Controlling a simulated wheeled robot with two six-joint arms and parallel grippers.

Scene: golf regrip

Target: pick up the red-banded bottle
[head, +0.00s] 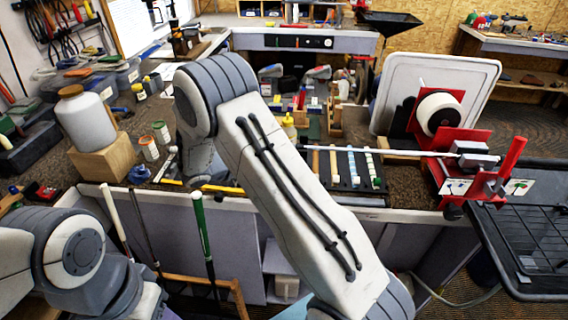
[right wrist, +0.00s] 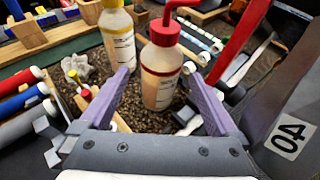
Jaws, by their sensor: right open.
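The red-banded bottle (right wrist: 161,88) stands upright in the right wrist view, with a red cap, a red bent spout and a red band around its body. My right gripper (right wrist: 159,78) is open, with one purple finger on each side of the bottle. Clear gaps show between the fingers and the bottle, so it is not gripped. In the head view my right arm crosses the middle, and I cannot make out the bottle or that gripper there. My left arm shows at the lower left, but its gripper is not in view.
A yellow-capped bottle (right wrist: 118,40) stands close behind and left of the red-banded one. A red club vise (head: 470,165) holds a shaft at the bench's right. A white jar (head: 85,120) stands on a wood block.

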